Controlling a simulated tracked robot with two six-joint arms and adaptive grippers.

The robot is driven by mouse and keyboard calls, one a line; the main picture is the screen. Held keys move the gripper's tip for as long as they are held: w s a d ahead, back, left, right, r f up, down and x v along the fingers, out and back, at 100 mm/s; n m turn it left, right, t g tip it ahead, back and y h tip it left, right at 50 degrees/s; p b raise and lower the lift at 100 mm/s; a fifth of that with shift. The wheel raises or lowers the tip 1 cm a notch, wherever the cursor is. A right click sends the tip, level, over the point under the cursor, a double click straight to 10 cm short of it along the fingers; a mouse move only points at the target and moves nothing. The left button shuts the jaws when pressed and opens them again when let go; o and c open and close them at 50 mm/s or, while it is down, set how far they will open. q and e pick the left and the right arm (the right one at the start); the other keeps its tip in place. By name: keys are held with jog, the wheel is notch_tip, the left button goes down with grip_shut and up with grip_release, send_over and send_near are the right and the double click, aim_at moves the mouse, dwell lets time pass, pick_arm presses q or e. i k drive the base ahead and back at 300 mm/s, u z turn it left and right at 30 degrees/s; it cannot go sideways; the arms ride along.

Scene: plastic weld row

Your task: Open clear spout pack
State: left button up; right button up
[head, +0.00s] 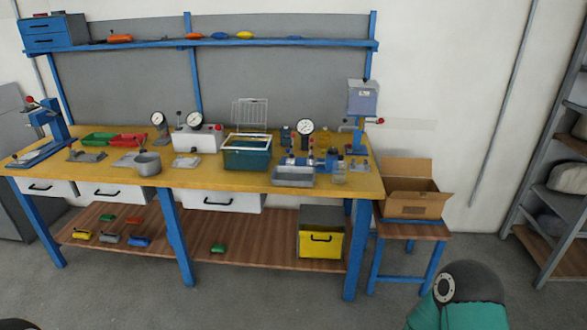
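I cannot make out the clear spout pack with certainty. A small clear container (340,175) stands at the right front of the yellow-topped workbench (225,180), beside a grey metal tray (293,181). It is too small to tell whether it is the pack, or open or closed. Neither of my grippers shows in the head view.
The bench also carries a teal bin (247,158), gauges, a grey pot (147,165) and red and green trays. An open cardboard box (411,200) stands on a small blue-legged table at the right. Open grey floor lies in front.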

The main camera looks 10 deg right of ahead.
aim_at(339, 168)
jog(key=u, duration=0.25)
jog(key=i, duration=1.7)
jog(key=z, duration=0.7)
jog(key=k, duration=0.75)
jog(key=z, duration=0.2)
jog(key=i, duration=0.8)
jog(key=u, duration=0.05)
